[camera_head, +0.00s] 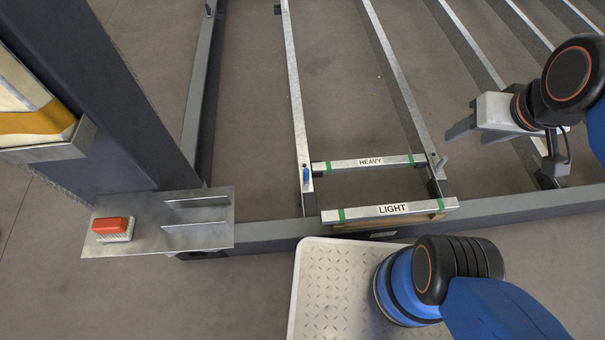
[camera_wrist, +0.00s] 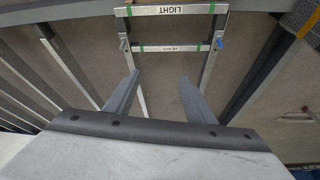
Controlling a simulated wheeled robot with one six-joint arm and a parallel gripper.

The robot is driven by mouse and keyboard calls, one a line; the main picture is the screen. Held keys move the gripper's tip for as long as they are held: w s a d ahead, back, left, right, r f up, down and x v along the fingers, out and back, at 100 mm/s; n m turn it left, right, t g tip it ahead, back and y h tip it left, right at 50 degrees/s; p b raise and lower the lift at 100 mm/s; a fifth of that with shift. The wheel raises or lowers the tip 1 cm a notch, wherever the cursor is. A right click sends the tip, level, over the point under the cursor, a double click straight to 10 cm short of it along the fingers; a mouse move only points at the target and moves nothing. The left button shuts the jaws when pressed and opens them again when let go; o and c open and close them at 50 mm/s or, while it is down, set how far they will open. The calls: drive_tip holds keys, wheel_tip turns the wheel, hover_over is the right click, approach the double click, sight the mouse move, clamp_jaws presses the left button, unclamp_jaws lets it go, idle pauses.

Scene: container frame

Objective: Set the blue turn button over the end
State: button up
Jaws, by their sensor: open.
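The blue turn button (camera_head: 306,175) is a small blue piece on the left metal rail, just left of the left end of the bar marked HEAVY (camera_head: 345,164). It appears to lie along the rail rather than across the bar's end. In the wrist view the blue turn button (camera_wrist: 220,43) shows at the upper right, beside the HEAVY bar (camera_wrist: 165,48). My gripper (camera_head: 468,137) is open and empty, to the right of both bars in the head view. Its two fingers (camera_wrist: 158,76) are spread apart in the wrist view, well short of the button.
A bar marked LIGHT (camera_head: 400,209) lies nearer than the HEAVY bar. A grey turn button (camera_head: 441,161) sits at the right rail. A metal plate (camera_head: 160,238) with an orange-red block (camera_head: 110,226) is at left, beside a dark post (camera_head: 110,110). Several long rails run away from me.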

drive_tip(key=c, duration=0.3)
drive_tip(key=w+a+f+n+g, duration=0.1)
drive_tip(key=w+a+f, duration=0.1)
drive_tip(key=w+a, duration=0.3)
drive_tip(key=w+a+f+n+g, duration=0.1)
drive_tip(key=w+a+f+n, duration=0.15)
drive_tip(key=w, duration=0.35)
drive_tip(key=shift+c, duration=0.2)
drive_tip(key=n+g, duration=0.3)
drive_tip(key=n, duration=0.3)
hover_over(306, 170)
wheel_tip(306, 170, down, 29)
drive_tip(key=shift+m, duration=0.25)
wheel_tip(306, 170, down, 17)
drive_tip(key=shift+f, duration=0.15)
